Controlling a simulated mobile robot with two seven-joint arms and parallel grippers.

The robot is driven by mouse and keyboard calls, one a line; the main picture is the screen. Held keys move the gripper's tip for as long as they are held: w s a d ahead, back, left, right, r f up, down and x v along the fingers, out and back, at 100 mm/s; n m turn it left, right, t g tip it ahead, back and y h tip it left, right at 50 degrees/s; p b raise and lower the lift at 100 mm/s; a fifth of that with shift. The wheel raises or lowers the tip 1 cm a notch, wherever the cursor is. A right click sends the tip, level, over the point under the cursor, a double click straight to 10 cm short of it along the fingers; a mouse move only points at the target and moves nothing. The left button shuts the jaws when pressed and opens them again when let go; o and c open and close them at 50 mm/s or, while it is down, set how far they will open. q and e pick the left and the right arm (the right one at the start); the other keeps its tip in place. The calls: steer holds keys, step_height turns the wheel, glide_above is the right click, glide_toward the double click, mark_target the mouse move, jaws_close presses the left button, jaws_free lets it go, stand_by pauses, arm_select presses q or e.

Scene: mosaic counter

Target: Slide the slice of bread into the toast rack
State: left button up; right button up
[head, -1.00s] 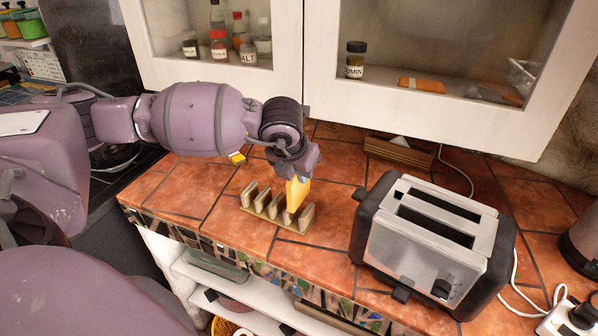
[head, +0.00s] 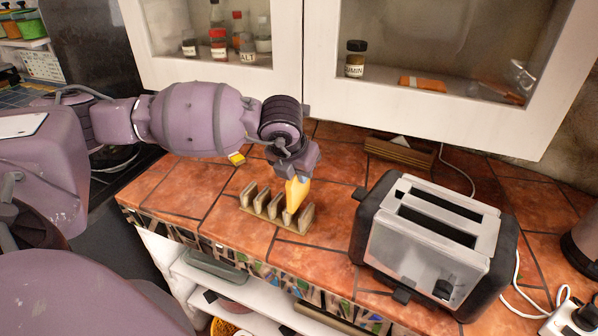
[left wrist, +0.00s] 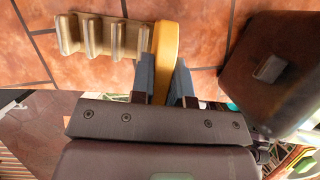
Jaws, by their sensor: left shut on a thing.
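The toast rack (head: 262,207), a small beige rack with several upright dividers, stands on the tiled counter left of the toaster. It also shows in the left wrist view (left wrist: 97,38). My left gripper (head: 299,178) is shut on the yellow slice of bread (head: 294,196), just above the rack's right end in the head view. In the left wrist view the slice (left wrist: 164,48) is edge-on between the two fingers, beside the last divider. I cannot tell whether it touches the rack or how deep it sits. My right gripper is not in view.
A silver and black toaster (head: 427,245) stands close on the right, with its cord behind. A brown wooden block (head: 398,152) lies at the back under the white cabinet (head: 440,105).

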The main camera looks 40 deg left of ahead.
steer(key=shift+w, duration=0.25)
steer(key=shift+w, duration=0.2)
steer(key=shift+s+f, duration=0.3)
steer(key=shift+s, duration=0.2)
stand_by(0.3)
arm_select(q)
steer(key=shift+b, duration=0.35)
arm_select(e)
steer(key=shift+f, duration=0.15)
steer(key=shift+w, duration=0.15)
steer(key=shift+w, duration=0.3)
